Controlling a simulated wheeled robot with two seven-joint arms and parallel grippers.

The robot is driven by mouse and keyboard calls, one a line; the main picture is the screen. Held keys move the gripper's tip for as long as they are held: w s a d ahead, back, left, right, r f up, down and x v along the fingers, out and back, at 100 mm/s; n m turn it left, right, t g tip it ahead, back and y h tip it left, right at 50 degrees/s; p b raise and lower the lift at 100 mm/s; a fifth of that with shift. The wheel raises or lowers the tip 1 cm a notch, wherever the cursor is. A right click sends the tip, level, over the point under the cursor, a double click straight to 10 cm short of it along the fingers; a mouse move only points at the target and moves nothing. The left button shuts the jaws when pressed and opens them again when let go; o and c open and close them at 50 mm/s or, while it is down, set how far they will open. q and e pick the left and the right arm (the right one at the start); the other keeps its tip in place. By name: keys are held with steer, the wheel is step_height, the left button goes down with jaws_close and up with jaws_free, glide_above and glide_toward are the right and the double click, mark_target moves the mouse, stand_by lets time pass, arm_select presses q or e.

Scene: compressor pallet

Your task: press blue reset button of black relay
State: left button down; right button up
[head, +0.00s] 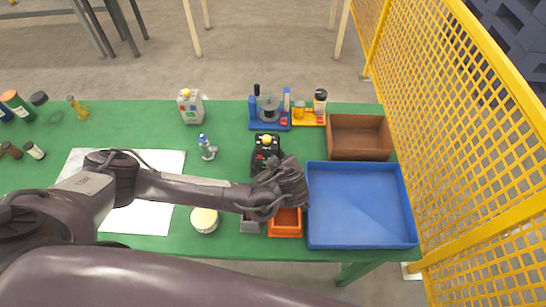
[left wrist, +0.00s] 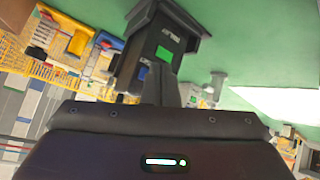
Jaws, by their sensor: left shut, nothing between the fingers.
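The black relay (head: 266,148) stands on the green table, with a yellow part on top in the head view. In the left wrist view the black relay (left wrist: 172,38) shows close up, with a green label on its face. A small blue button (left wrist: 143,72) shows at its lower left, beside the finger area. My left gripper (head: 288,182) is just in front of the relay and slightly right of it in the head view. It is shut and empty. Whether it touches the button cannot be told. My right gripper is not in view.
A blue tray (head: 360,205) lies right of the gripper, with a brown box (head: 358,136) behind it. An orange bin (head: 285,222) is below the gripper. A blue fixture (head: 269,112) stands behind the relay. A yellow mesh fence (head: 470,110) runs along the right.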

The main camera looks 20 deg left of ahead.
arm_select(q)
steer(key=s+d+p, duration=0.1)
steer(key=s+p, duration=0.3)
steer(key=s, duration=0.1)
steer(key=shift+s+d+p, duration=0.3)
steer(key=shift+s+p, duration=0.05)
steer(key=shift+s, duration=0.05)
stand_by(0.8)
